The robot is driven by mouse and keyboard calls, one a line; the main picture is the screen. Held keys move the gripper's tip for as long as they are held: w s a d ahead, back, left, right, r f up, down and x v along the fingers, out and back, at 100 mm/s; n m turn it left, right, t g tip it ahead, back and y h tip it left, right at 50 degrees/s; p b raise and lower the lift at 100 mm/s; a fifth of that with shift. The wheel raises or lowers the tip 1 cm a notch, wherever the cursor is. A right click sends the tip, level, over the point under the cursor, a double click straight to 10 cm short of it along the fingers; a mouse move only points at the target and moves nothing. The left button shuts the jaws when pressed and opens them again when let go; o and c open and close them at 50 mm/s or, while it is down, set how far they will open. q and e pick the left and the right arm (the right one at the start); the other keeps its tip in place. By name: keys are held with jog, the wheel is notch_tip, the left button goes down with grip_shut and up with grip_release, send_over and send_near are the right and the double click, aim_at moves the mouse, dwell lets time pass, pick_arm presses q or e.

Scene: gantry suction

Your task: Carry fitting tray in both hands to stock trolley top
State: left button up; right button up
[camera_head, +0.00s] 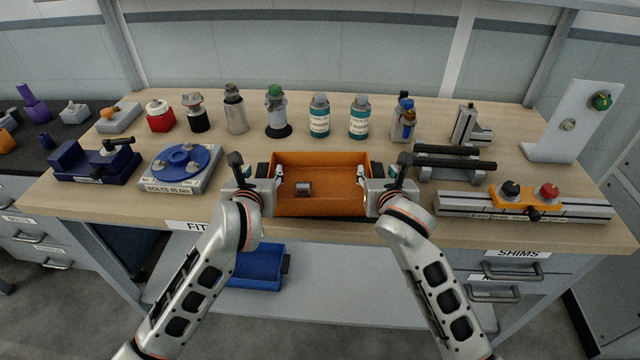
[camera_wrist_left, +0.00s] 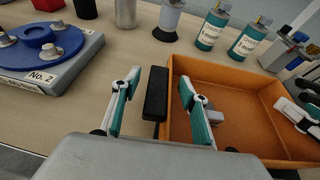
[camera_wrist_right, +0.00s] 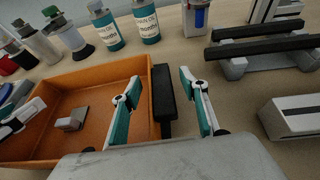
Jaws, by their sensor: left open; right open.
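The orange fitting tray (camera_head: 322,207) sits on the wooden bench top, with a small grey metal part (camera_head: 303,188) inside it. My left gripper (camera_head: 268,184) is at the tray's left end. In the left wrist view its open fingers stand on either side of the black handle (camera_wrist_left: 156,93), apart from it. My right gripper (camera_head: 375,184) is at the right end. In the right wrist view its open fingers likewise straddle the other black handle (camera_wrist_right: 165,95). I cannot tell for sure which surface is the stock trolley top.
A blue turntable (camera_head: 181,163) is left of the tray; a black-railed fixture (camera_head: 452,165) and a slotted rail (camera_head: 578,207) are to the right. Several bottles, including a teal one (camera_head: 319,120), stand behind. A dark-topped drawer unit (camera_head: 62,112) is at far left. A blue bin (camera_head: 262,270) lies below.

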pick_arm(q)
grip_shut()
pick_arm(e)
grip_shut()
pick_arm(q)
jog(key=shift+r, duration=0.1)
pick_arm(e)
jog(key=shift+r, duration=0.1)
